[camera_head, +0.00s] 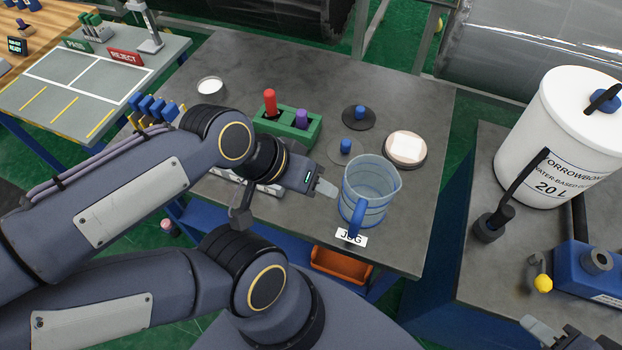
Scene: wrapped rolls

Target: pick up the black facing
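The black facing, seen as a flat black disc (371,122) with a blue knob, lies on the grey table behind the blue jug. A grey disc (333,151) with a similar blue knob lies just in front of it. My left gripper (328,188) is at the jug's left side, apart from the black disc. Its fingertips are small and seen at an angle, so I cannot tell if they are open. My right gripper (562,334) is partly cut off at the bottom right edge, far from the disc, and its finger gap is unclear.
The clear blue jug (380,180) stands near the front edge. A green holder (293,135) with red and purple pieces stands left of the discs, and a round cream-topped piece (405,148) right. A white bucket (550,140) stands on the right table.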

